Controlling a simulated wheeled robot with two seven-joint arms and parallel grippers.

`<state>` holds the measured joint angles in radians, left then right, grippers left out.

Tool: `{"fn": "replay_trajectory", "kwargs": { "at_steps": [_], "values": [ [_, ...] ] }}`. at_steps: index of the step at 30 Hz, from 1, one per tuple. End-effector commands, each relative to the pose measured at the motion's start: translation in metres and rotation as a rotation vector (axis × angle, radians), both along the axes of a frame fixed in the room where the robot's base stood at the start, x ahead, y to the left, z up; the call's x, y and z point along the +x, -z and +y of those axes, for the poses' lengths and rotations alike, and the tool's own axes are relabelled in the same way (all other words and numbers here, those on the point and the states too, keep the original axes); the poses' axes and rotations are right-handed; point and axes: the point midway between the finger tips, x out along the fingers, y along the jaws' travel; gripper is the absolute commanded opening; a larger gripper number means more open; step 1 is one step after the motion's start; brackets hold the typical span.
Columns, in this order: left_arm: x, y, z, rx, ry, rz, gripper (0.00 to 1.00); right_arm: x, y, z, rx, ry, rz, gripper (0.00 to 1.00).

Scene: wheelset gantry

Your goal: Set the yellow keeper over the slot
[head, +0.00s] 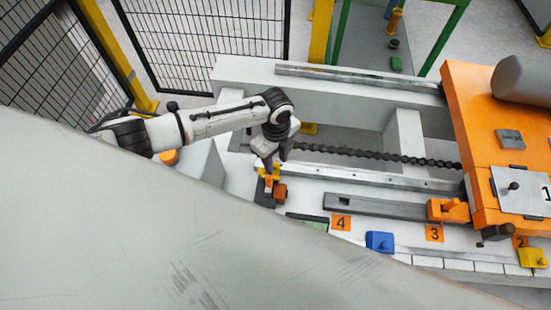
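A yellow block with a small knob (533,258), which looks like the keeper, sits at the lower right beside the orange label 2 (520,242). My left gripper (268,169) points down at the near left end of the white frame, far to the left of that block. Small yellow and orange parts show at its fingertips, above an orange block (279,192). I cannot tell whether the fingers hold anything. A long grey bar (375,206) with a dark upper face lies on the frame; I cannot make out which opening is the slot. My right gripper is not in view.
An orange block with a knob (448,210) sits by label 3 (434,233). A blue block (380,241) stands near label 4 (341,222). A large orange housing (482,130) fills the right. A chain (375,154) spans the frame. A big grey surface hides the lower left.

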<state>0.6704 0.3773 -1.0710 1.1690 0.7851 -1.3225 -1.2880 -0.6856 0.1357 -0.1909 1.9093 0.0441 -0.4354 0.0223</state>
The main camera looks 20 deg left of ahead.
Motion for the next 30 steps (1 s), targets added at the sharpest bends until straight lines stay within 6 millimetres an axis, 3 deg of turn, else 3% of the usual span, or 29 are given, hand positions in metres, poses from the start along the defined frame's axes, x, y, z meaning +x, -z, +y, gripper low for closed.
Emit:
{"fn": "replay_trajectory", "kwargs": {
  "at_steps": [10,21,30],
  "values": [
    [0.001,-0.009,0.001,0.001,-0.002,-0.003,0.36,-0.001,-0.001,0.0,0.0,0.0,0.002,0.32],
    [0.001,-0.077,0.001,0.001,0.0,-0.004,0.36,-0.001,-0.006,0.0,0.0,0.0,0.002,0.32],
    [0.0,-0.103,0.001,0.002,-0.001,0.0,0.36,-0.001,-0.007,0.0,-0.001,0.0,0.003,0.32]
  ]
}}
